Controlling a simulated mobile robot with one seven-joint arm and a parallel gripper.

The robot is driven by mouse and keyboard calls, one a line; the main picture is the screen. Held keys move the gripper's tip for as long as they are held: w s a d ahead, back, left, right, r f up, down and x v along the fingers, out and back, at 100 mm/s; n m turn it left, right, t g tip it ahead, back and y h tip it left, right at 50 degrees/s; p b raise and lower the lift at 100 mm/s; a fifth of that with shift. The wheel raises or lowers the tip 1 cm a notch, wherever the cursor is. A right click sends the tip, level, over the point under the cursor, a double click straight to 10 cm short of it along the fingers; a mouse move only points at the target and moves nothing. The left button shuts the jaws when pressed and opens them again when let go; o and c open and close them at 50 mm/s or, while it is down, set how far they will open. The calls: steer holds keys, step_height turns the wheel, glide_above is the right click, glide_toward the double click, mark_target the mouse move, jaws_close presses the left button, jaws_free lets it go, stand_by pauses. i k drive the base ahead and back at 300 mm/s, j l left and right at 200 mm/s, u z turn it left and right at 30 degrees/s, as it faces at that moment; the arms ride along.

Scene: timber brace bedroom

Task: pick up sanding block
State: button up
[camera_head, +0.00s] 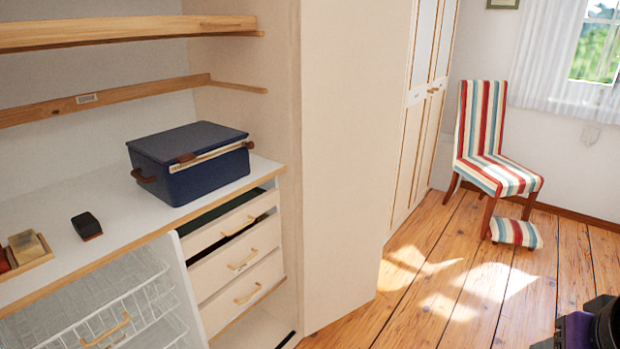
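A small black block with a reddish-brown lower edge (87,226) lies on the white countertop at the left; it looks like the sanding block. It stands apart, between a wooden tray and a blue box. A dark part of my arm with a purple patch, seemingly my gripper (580,332), shows at the bottom right corner, cut off by the frame. It is far from the block, and its fingers cannot be made out.
The wooden tray (30,266) holds tan and red blocks at the left edge. The lidded blue box (190,160) stands behind the block on the countertop (130,215). Shelves (120,32) hang above. Drawers (240,263) and a wire basket (110,310) sit below. A striped chair (495,170) stands far right.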

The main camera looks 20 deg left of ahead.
mark_target(85, 223)
steer(key=u, duration=2.7)
steer(key=i+l, duration=0.15)
steer(key=i, duration=0.25)
steer(key=i+l+z, duration=0.1)
steer(key=i, duration=0.35)
steer(key=i+l, duration=0.2)
steer(key=i, duration=0.25)
steer(key=k+l+z, duration=0.25)
steer(key=k, duration=0.15)
steer(key=k+j, duration=0.2)
steer(key=k+u, duration=0.05)
